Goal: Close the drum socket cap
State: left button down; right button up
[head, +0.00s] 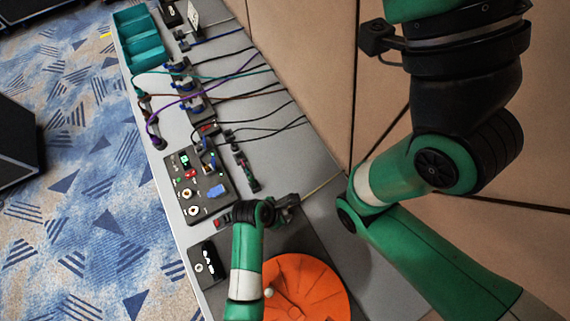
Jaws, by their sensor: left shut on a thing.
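The orange drum (318,285) lies at the near end of the long grey table, partly hidden behind my left arm. I cannot make out its socket cap. My left gripper (288,205) is just above the drum in the picture, near the table's right side. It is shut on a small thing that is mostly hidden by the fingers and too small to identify. A thin yellowish cable (323,185) runs from beside the fingers towards the wall. My right arm fills the right side of the view, and its gripper is out of view.
A dark panel (217,203) with sockets and knobs lies left of my left gripper, with a black box (206,262) nearer. Several plugs and coloured cables cross the table farther up. Teal bins (139,42) stand at the far end. A tan wall (310,60) borders the right side.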

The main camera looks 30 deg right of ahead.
pick_arm(q)
jog(key=shift+a, duration=0.15)
jog(key=shift+a+h+p, duration=0.35)
jog(key=shift+a+h, duration=0.2)
jog(key=shift+h, duration=0.35)
jog(key=shift+a+f+h+b, duration=0.3)
jog(key=shift+a+h, duration=0.2)
jog(key=shift+h, duration=0.3)
jog(key=a+h+b, duration=0.1)
jog(key=f+h+b, duration=0.1)
jog(key=b, duration=0.1)
jog(key=shift+a+h, duration=0.3)
jog(key=shift+a, duration=0.05)
jog(key=shift+a+h+b, duration=0.35)
jog(key=shift+h+b, duration=0.25)
jog(key=shift+b, duration=0.25)
jog(key=c, duration=0.7)
grip_release()
jog(key=shift+a+r, duration=0.1)
jog(key=shift+r, duration=0.05)
jog(key=p+v, duration=0.2)
jog(key=v, duration=0.9)
jog(key=shift+a+r, duration=0.1)
jog(key=shift+a, duration=0.1)
